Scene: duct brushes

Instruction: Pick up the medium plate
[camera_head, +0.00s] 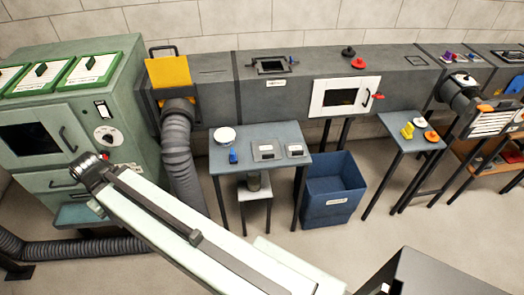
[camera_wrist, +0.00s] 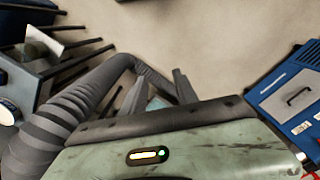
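Two flat grey plates with pale labels lie on the grey-blue table in the head view: a larger one (camera_head: 267,152) and a smaller one (camera_head: 294,150) to its right. I cannot tell for sure which counts as the medium plate. My gripper (camera_head: 88,162) is at the far end of my pale arm, at the left by the green cabinet, well away from the plates. In the wrist view two grey fingers (camera_wrist: 159,88) stand apart with nothing seen held between them. No plate is clearly seen in the wrist view.
The table (camera_head: 243,184) also bears a white round dish (camera_head: 225,135) and a small blue object (camera_head: 233,156). A blue bin (camera_head: 333,190) stands to its right. A thick grey hose (camera_head: 178,150) hangs left of it. The green cabinet (camera_head: 120,90) is close to my gripper.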

